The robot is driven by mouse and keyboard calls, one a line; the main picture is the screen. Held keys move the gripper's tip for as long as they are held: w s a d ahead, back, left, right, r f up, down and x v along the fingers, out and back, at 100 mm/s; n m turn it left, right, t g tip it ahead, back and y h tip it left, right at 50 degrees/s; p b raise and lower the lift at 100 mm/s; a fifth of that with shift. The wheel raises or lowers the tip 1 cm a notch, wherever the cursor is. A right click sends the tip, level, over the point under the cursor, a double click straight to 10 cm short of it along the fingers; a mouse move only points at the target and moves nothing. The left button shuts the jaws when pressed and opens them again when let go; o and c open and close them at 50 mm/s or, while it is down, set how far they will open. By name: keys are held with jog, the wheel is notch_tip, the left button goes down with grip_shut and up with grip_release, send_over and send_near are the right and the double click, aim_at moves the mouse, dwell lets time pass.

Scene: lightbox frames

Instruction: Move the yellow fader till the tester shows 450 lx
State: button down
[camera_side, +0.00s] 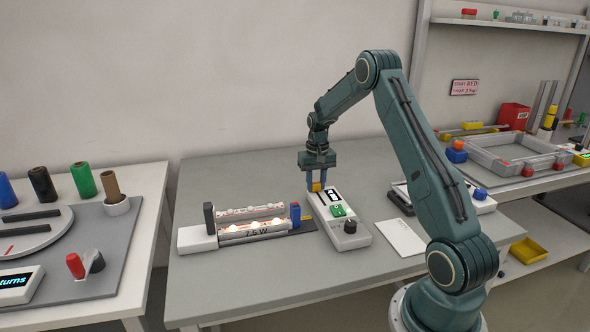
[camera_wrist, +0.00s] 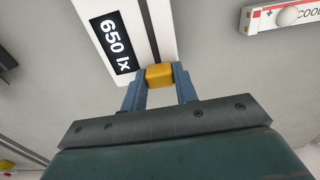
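The yellow fader (camera_wrist: 160,75) is a small yellow block on a white control box (camera_side: 356,240). In the wrist view it sits at the near end of a dark slot. My gripper (camera_wrist: 160,84) has its two blue fingers on either side of the fader, seemingly touching it. In the side view my gripper (camera_side: 317,184) points down over the far end of the box, with the yellow fader between its fingers. The tester display (camera_wrist: 113,42) on the box reads 650 lx. The box also carries a green part (camera_side: 339,211) and a black knob (camera_side: 350,227).
A light frame with glowing bulbs (camera_side: 250,228), marked 7.5 W, stands left of the box. A white sheet (camera_side: 400,236) lies to its right. A white device with a blue knob (camera_side: 480,194) is behind my arm. The table's back left is clear.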

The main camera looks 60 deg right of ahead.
jog(key=shift+s+a, duration=0.95)
jog(key=shift+a, duration=0.05)
jog(key=c, duration=1.1)
grip_release()
jog(key=shift+r, duration=0.15)
notch_tip(320, 180, up, 14)
jog(key=shift+f, duration=0.2)
